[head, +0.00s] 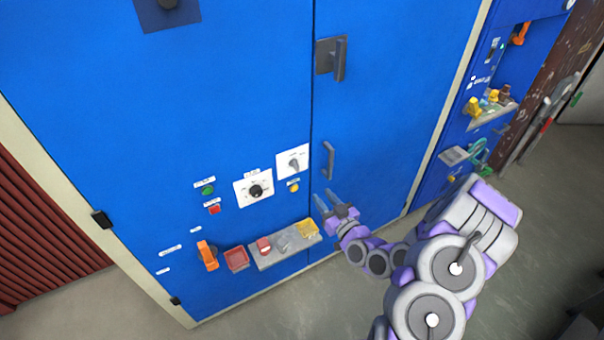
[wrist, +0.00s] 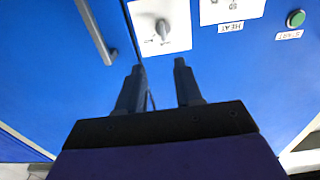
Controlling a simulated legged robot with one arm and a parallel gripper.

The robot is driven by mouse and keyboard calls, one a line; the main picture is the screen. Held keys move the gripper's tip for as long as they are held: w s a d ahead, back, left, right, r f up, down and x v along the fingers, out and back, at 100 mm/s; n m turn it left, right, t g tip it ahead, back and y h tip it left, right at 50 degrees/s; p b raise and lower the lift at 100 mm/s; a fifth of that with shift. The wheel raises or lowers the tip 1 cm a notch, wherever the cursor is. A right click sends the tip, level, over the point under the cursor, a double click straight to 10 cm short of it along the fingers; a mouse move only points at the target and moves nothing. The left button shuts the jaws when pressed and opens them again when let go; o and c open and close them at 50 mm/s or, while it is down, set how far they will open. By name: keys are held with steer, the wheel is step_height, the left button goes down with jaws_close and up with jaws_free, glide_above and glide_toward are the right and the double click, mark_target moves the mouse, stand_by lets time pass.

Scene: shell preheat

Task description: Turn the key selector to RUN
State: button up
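The selector, a grey lever-like knob on a white plate (head: 293,162), is on the blue cabinet front, left of the door seam, in the head view. In the wrist view its grey knob (wrist: 162,30) is near the top centre, beyond my fingertips. The plate's lettering is too small to tell which position it points to. My gripper (head: 327,199) is in front of the cabinet, below and right of the plate in the head view. In the wrist view my gripper (wrist: 159,67) has its two dark fingers apart, with nothing between them and apart from the knob.
A round black dial (head: 254,190) on a white plate is left of the selector, with a green button (head: 208,190) further left. A door handle (head: 328,160) is close on the right. A grey shelf (head: 287,251) with coloured items juts out below.

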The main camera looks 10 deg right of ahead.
mark_target(298, 169)
steer(key=shift+a+b+x, duration=0.2)
steer(key=shift+b+x, duration=0.3)
steer(key=shift+x, duration=3)
steer(key=shift+a+b+x, duration=0.2)
steer(key=shift+b+x, duration=0.3)
steer(key=shift+x, duration=2.95)
steer(key=shift+s+d, duration=0.1)
steer(key=shift+d, duration=0.05)
steer(key=shift+c, duration=0.8)
jaws_close()
